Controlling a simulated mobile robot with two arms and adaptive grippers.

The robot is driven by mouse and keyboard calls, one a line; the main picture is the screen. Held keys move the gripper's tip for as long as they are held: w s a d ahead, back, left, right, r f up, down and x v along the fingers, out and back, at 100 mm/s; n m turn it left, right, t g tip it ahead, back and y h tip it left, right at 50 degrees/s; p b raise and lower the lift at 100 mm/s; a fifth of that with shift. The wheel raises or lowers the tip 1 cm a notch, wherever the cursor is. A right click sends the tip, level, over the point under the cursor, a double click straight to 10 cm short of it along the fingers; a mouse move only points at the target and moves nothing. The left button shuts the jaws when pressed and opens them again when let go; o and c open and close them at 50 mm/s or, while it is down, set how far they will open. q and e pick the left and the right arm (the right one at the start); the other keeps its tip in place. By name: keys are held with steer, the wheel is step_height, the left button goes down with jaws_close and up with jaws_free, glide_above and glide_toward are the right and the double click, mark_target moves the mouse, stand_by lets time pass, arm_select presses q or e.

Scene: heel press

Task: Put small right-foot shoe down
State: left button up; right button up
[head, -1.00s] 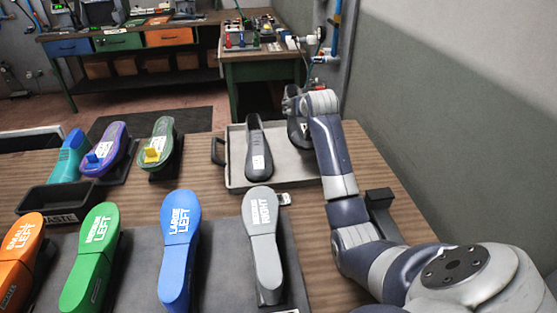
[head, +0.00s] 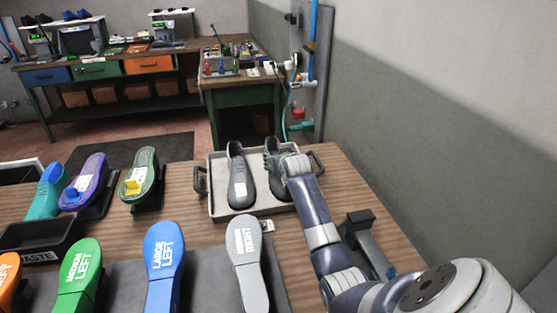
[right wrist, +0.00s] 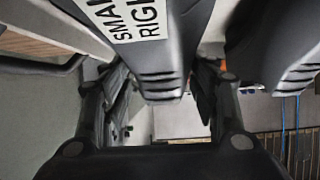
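A dark grey shoe (head: 274,184) is at the right side of the light grey tray (head: 222,213), beside a matching dark shoe (head: 238,170) on the left side. My right gripper (head: 277,152) is at its upper end and partly covers it. In the right wrist view the shoe (right wrist: 160,60) carries a white label reading "SMALL RIGHT", partly cut off. The right gripper's fingers (right wrist: 160,95) are on either side of it and appear to grip it. Whether its sole touches the tray floor is hard to tell. My left gripper is out of view.
Labelled orange, green, blue and grey forms (head: 246,258) stand on a dark mat in front. Teal, purple and green shoes (head: 138,175) stand at left, behind a black waste bin (head: 38,240). A black fixture (head: 362,235) is right of my arm. A wall bounds the right.

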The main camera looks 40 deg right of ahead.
steer(key=o, duration=0.3)
steer(key=shift+o, duration=0.2)
steer(key=shift+s+a, duration=0.1)
steer(key=b+v, duration=0.1)
steer(key=v, duration=1.1)
